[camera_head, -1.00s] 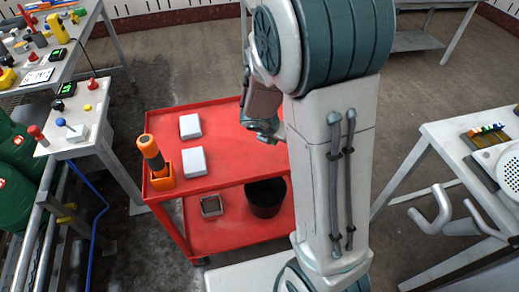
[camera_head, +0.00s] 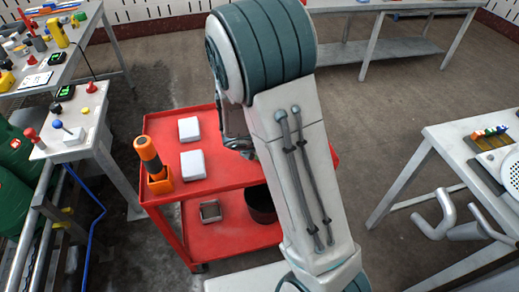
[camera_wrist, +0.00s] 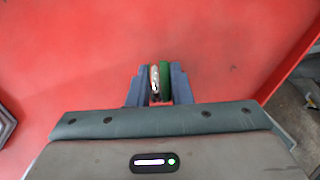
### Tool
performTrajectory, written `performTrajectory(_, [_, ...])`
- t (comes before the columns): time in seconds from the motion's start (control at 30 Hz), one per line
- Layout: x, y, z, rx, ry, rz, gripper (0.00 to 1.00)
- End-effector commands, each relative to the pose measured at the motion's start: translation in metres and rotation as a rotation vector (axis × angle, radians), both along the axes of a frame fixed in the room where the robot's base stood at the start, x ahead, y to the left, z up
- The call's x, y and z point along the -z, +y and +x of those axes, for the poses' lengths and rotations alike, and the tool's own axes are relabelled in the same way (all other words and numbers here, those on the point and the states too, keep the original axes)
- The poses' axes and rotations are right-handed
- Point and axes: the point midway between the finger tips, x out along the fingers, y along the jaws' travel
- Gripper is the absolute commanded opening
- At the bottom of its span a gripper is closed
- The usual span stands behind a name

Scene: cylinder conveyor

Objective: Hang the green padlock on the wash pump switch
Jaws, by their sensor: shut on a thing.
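My gripper (camera_wrist: 159,88) is shut on the green padlock (camera_wrist: 166,80) in the wrist view. The padlock is seen edge-on between the two dark fingers, with a pale, reddish strip beside its green side. Red cart surface shows behind it. In the head view my gripper (camera_head: 238,145) is over the red cart, partly hidden by my arm, and I cannot make out the padlock there. I cannot tell which is the wash pump switch.
The red cart (camera_head: 226,178) holds two white boxes (camera_head: 192,165) and an orange-and-black tool in an orange holder (camera_head: 155,165). A black bin (camera_head: 260,205) is on its lower shelf. Green drums (camera_head: 18,160) and pipes stand at left. A white table (camera_head: 450,135) is at right.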

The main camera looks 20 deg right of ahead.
Motion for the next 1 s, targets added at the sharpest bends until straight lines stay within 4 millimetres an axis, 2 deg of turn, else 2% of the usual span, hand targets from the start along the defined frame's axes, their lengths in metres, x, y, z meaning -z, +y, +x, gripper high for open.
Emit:
performTrajectory(0.07, [0.004,0.0,0.0,0.0,0.0,0.0,0.0])
performTrajectory(0.1, [0.003,0.0,0.0,0.0,0.0,0.0,0.27])
performTrajectory(0.17, [0.002,0.0,0.0,0.0,0.0,0.0,0.41])
performTrajectory(0.43, [0.002,0.0,0.0,0.0,0.0,0.0,0.41])
performTrajectory(0.57, [-0.004,0.0,0.0,0.0,0.0,0.0,0.41])
performTrajectory(1.0, [-0.081,0.035,-0.034,-0.001,-0.003,0.001,0.41])
